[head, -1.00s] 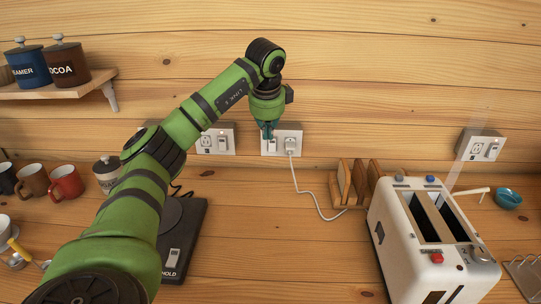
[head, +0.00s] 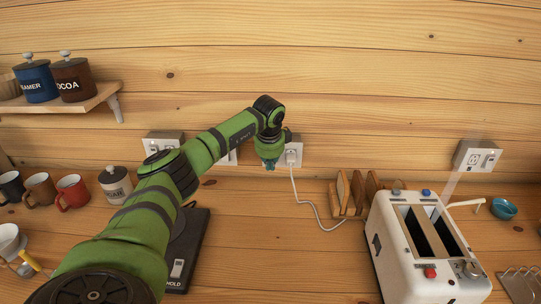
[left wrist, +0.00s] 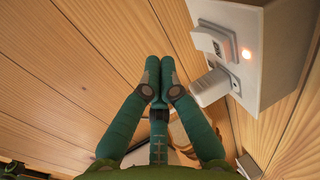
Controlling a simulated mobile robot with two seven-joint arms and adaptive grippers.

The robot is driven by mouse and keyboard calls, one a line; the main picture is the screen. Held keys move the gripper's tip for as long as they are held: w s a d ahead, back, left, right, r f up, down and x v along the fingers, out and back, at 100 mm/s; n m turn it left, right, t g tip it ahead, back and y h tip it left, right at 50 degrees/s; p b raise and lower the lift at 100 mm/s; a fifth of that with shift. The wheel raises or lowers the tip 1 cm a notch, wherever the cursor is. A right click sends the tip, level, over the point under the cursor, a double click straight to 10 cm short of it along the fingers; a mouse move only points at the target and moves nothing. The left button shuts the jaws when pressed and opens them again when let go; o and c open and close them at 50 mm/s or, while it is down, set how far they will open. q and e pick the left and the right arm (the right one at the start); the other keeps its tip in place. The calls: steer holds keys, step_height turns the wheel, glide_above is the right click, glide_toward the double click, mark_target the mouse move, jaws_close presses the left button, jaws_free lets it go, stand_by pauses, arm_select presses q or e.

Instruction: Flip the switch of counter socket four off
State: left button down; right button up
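My left gripper (head: 269,166) is low in front of the wall, at the left part of a white counter socket (head: 297,146), and hides part of it. The left wrist view shows its teal fingers (left wrist: 160,78) together at the tips, with nothing between them. In that view the socket (left wrist: 265,60) is to the right of the fingers, with a white rocker switch (left wrist: 212,42), a small glowing orange light and a plug (left wrist: 210,88) inserted. The fingertips look apart from the switch. I cannot tell the socket's number. My right gripper is not in view.
Other sockets are on the wall at left (head: 163,143), partly behind my arm, and at far right (head: 475,155). A white cord (head: 303,195) runs from the plug toward a wooden rack (head: 352,190). A white toaster (head: 420,245) stands right; mugs (head: 72,191) stand left.

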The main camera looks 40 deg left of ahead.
arm_select(q)
steer(key=shift+w+a+f+p, duration=0.2)
steer(key=shift+w+a+p, duration=0.15)
steer(key=shift+w+a, duration=0.5)
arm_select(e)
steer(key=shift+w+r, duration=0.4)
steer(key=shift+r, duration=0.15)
arm_select(q)
steer(key=shift+w+d, duration=0.1)
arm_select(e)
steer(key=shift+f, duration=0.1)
arm_select(q)
steer(key=shift+w+a+f+t+y+b, duration=0.25)
steer(key=shift+t+y+b, duration=0.15)
steer(key=shift+b, duration=0.4)
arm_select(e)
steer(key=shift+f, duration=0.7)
arm_select(q)
steer(key=shift+r, duration=0.15)
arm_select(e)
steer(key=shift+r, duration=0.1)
arm_select(q)
steer(key=shift+r+p, duration=0.5)
steer(key=shift+r, duration=0.2)
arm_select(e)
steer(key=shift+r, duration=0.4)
arm_select(q)
steer(key=shift+f, duration=0.1)
